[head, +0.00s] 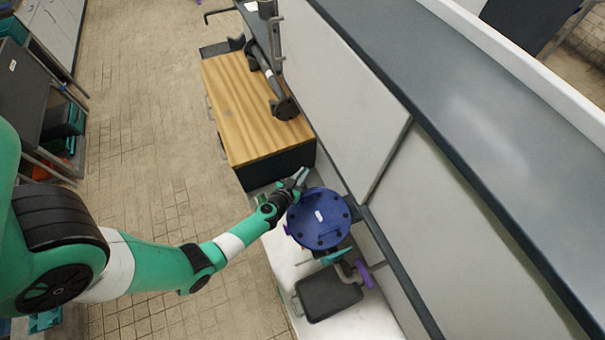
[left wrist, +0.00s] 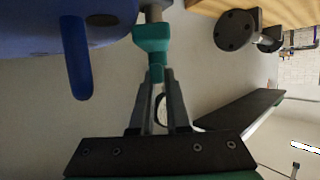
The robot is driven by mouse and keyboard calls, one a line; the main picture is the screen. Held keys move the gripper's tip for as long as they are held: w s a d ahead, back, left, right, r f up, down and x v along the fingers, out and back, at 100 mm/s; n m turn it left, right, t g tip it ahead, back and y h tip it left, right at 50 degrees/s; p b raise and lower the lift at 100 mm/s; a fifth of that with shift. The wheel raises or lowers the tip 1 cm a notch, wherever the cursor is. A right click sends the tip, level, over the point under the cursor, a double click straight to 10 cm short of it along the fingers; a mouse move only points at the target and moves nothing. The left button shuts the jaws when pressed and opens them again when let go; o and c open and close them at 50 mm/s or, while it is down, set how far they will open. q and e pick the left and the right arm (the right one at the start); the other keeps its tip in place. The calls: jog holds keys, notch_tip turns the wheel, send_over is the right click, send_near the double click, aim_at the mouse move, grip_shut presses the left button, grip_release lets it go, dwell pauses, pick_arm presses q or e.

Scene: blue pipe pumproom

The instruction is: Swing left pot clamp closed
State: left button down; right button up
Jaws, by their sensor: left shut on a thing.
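The pot (head: 319,218) is blue with a round bolted lid, standing beside the white wall panels. In the left wrist view its blue body (left wrist: 110,12) fills the upper left, with a blue bar (left wrist: 75,58) hanging down. My left gripper (head: 299,177) is at the pot's upper left edge. In the left wrist view its fingers (left wrist: 157,78) are shut on the green end of a clamp (left wrist: 152,40), whose metal rod runs up out of the picture. The rest of the clamp is hidden. My right gripper is not in view.
A teal piece (head: 337,256) and a purple handle (head: 364,273) sit below the pot, next to a dark tray (head: 328,293). A wooden-topped cabinet (head: 250,110) with a dark flanged pipe (head: 284,106) stands beyond.

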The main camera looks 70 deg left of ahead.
pick_arm(q)
jog(key=shift+n+y, duration=0.3)
jog(key=shift+w+r+n+g+y+p, duration=0.1)
jog(key=shift+n+g+y+p, duration=0.55)
jog(key=shift+n+g, duration=0.3)
jog(key=shift+n+g+y, duration=0.65)
jog(key=shift+n+g, duration=0.2)
jog(key=shift+g, duration=0.1)
jog(key=shift+n+g, duration=0.4)
jog(key=n+g+b, duration=0.1)
jog(key=n+g+y+b, duration=0.1)
jog(key=g, duration=0.1)
jog(key=shift+f+n, duration=0.25)
jog(key=shift+n, duration=0.05)
jog(key=shift+s+r+n+g+y+b, duration=0.1)
jog(key=shift+s+n+g+y+b, duration=0.05)
jog(key=shift+n+g+b, duration=0.65)
jog(key=shift+s+n+g+y+b, duration=0.15)
jog(key=shift+n+g+b, duration=0.45)
jog(key=shift+g+b, duration=0.3)
